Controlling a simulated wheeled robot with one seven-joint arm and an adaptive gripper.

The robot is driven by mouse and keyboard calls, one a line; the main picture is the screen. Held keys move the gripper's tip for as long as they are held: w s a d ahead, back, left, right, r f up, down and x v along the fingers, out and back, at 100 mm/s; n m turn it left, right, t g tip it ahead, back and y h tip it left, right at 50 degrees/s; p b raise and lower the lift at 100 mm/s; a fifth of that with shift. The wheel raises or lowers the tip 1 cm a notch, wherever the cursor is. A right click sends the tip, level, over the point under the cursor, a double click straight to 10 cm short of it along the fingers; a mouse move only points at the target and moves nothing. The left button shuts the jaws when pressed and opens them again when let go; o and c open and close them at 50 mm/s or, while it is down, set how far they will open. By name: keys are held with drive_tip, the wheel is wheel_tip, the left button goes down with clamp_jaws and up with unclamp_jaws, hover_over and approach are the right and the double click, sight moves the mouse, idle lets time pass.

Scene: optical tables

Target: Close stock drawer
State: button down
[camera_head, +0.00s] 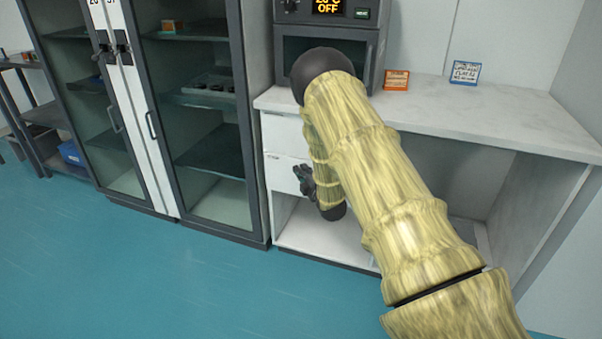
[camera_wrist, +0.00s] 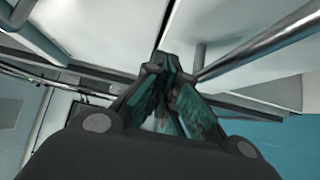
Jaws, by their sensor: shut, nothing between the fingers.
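In the head view, the white bench has two white drawer fronts at its left end, an upper one (camera_head: 283,131) and a lower one (camera_head: 281,174). Which is the stock drawer, and how far either stands out, I cannot tell. My gripper (camera_head: 305,180) is at the right side of the lower front, partly behind my arm. In the wrist view, my gripper (camera_wrist: 172,68) is shut and empty, its fingertips close to white panels. A metal bar handle (camera_wrist: 255,48) runs to the right of the fingers. Whether the fingers touch a panel is unclear.
A dark oven-like unit (camera_head: 328,50) stands on the white bench top (camera_head: 470,113), with an orange card (camera_head: 396,80) and a blue-edged card (camera_head: 465,72). A glass-door cabinet (camera_head: 205,130) stands left of the drawers. The teal floor (camera_head: 150,270) in front is clear.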

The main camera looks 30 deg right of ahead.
drive_tip(key=shift+a, duration=0.1)
drive_tip(key=s+a+p, duration=0.1)
drive_tip(key=s+a, duration=0.2)
drive_tip(key=s, duration=0.9)
drive_tip(key=shift+s+a+p, duration=0.3)
drive_tip(key=s+a+f+m+g, duration=0.6)
drive_tip(key=s+a+f, duration=0.1)
drive_tip(key=s+f, duration=0.55)
drive_tip(key=s+a+f+m+g, duration=0.5)
drive_tip(key=s+a+f+m, duration=0.1)
drive_tip(key=s+f, duration=0.6)
drive_tip(key=s+a+m+g+y, duration=0.1)
drive_tip(key=s+a+m+g, duration=0.3)
drive_tip(key=s, duration=0.7)
drive_tip(key=s+a+m+g+y, duration=0.1)
drive_tip(key=s+a+m+g, duration=0.3)
drive_tip(key=s, duration=0.8)
wheel_tip(320, 180, up, 18)
drive_tip(key=a+n+t+p, duration=0.1)
drive_tip(key=n+p, duration=0.1)
drive_tip(key=p, duration=1.6)
drive_tip(key=shift+w, duration=0.25)
drive_tip(key=shift+a+f, duration=0.1)
